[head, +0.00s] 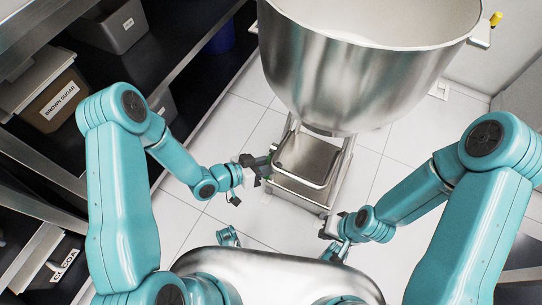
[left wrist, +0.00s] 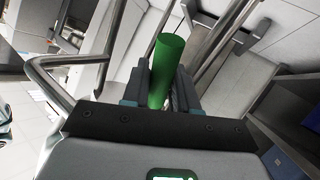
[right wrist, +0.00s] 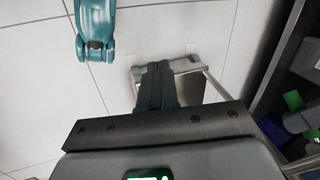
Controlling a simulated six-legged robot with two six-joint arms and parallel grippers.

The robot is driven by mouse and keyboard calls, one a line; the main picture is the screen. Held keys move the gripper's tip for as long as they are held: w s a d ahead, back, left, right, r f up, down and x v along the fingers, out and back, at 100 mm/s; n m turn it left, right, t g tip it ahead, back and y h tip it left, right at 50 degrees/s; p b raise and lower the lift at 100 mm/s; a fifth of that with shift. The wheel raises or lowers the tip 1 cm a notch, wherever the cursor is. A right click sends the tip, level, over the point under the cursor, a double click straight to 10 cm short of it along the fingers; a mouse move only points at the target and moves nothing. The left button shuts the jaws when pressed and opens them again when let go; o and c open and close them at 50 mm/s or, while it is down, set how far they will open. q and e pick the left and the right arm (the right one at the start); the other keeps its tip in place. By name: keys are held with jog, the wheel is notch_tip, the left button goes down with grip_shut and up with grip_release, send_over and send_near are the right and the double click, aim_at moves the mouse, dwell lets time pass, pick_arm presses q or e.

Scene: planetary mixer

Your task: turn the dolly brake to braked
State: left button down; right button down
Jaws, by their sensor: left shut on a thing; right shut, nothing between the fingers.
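A steel dolly (head: 308,175) with a tubular frame stands on the floor under the big mixing bowl. In the left wrist view a green cylindrical grip (left wrist: 166,68), which looks like the brake handle, stands between the fingers of my left gripper (left wrist: 163,90). My left gripper is shut on it, and in the head view this gripper (head: 262,168) is at the dolly's left side. The lower end of the green grip is hidden by the gripper. My right gripper (right wrist: 156,84) is shut and empty near the dolly's front right corner, and it also shows in the head view (head: 330,226).
The large steel bowl (head: 350,85) overhangs the dolly. Shelves at the left hold a brown sugar bin (head: 55,100), a grey bin (head: 115,25) and a cocoa bin (head: 55,268). The tiled floor (head: 215,215) is clear on either side of the dolly.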

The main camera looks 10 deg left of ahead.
pick_arm(q)
jog(key=shift+s+a+r+n+g+y+p, duration=0.1)
jog(key=shift+s+r+n+g+y+p, duration=0.3)
jog(key=shift+g+p, duration=0.45)
jog(key=shift+f, duration=0.1)
jog(key=c, duration=1)
grip_release()
jog(key=shift+a, duration=0.1)
jog(key=p+v, duration=0.4)
jog(key=v, duration=1.2)
jog(key=shift+p, duration=0.3)
jog(key=shift+o, duration=0.2)
jog(key=shift+s, duration=0.15)
